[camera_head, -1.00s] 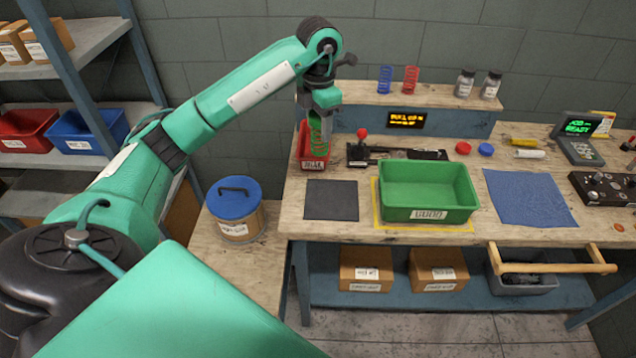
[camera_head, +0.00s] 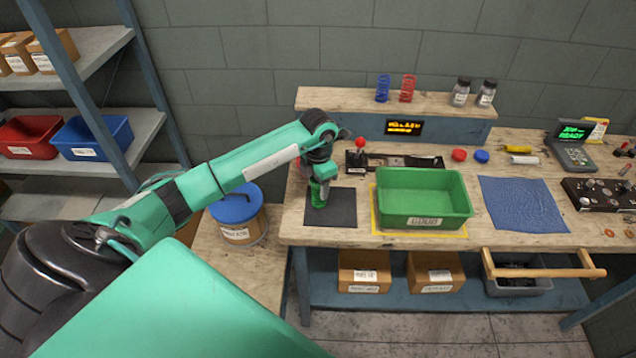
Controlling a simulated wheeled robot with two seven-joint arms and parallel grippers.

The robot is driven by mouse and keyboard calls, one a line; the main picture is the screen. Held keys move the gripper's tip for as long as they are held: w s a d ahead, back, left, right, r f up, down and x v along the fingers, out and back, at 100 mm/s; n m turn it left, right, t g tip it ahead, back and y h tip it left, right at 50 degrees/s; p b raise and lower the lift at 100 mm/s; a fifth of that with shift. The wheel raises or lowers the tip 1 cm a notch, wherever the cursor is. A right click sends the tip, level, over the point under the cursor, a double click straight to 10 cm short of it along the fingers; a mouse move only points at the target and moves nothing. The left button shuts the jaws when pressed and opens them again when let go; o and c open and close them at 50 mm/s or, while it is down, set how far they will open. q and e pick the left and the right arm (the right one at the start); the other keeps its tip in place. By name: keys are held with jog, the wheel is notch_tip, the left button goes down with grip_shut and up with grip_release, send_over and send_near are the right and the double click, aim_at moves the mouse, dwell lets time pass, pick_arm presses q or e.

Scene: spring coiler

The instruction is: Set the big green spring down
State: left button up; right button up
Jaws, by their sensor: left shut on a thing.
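The big green spring (camera_head: 318,197) is upright at the left part of the dark grey mat (camera_head: 342,208) on the workbench. My left gripper (camera_head: 321,180) is above it, pointing down and shut on its upper part. The spring's lower end shows against the mat; I cannot tell whether it touches the mat or hangs just above it. My right gripper is out of view.
A green tray (camera_head: 425,222) stands on a yellow-edged area right of the mat. A black device with a red-knobbed lever (camera_head: 360,145) stands behind. A blue cloth (camera_head: 522,205) lies further right. Blue (camera_head: 383,88) and red (camera_head: 407,88) springs stand on the back shelf.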

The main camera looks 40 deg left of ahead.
pick_arm(q)
jog(key=shift+f, duration=0.35)
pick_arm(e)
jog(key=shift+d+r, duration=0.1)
pick_arm(q)
jog(key=shift+f, duration=0.1)
jog(key=shift+f+b, duration=0.15)
jog(key=shift+b, duration=0.15)
jog(key=o, duration=1.1)
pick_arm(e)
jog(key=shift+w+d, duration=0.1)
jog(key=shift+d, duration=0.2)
